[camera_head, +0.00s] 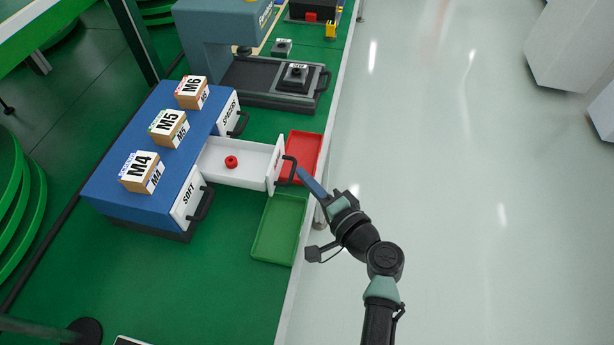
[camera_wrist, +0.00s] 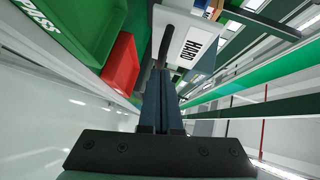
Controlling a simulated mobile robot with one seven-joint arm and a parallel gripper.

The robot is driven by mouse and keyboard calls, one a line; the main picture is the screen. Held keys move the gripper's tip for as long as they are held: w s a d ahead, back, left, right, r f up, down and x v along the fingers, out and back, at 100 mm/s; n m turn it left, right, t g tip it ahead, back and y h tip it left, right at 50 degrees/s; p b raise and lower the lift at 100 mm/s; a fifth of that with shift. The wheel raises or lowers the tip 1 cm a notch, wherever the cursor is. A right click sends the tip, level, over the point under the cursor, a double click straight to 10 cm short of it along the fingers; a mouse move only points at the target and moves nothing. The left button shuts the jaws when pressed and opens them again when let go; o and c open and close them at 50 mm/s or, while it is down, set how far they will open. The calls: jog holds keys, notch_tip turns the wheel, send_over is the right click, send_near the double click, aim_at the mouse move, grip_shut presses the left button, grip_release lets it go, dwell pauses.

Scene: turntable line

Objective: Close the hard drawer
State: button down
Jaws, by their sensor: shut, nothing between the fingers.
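The hard drawer (camera_head: 236,162) is the white middle drawer of the blue cabinet (camera_head: 128,204), pulled well out, with a red ring-shaped part (camera_head: 231,161) inside. Its front panel (camera_wrist: 190,45) reads HARD in the wrist view, and its dark handle (camera_head: 288,170) faces the aisle. My gripper (camera_head: 302,173) is shut and empty, its blue fingers pointing at the drawer front, close to the handle. In the wrist view the fingertips (camera_wrist: 162,72) appear just beside the handle; I cannot tell whether they touch.
The soft drawer (camera_head: 188,195) and another labelled drawer (camera_head: 229,114) are shut on either side. A red tray (camera_head: 305,150) and a green tray (camera_head: 279,228) lie by the bench edge. Boxes marked M4 (camera_head: 141,172), M5 and M6 stand on the cabinet. The aisle floor (camera_head: 470,200) is clear.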

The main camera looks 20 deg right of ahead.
aim_at(236, 173)
jog(key=w+a, duration=0.2)
jog(key=a, duration=0.2)
jog(key=w+a+b, duration=0.1)
jog(key=w+a, duration=0.2)
jog(key=a, duration=0.1)
jog(key=w+a, duration=0.3)
jog(key=a, duration=0.1)
jog(key=shift+w+a, duration=0.1)
jog(key=shift+a, duration=0.05)
jog(key=shift+a+r, duration=0.1)
jog(key=shift+a, duration=0.15)
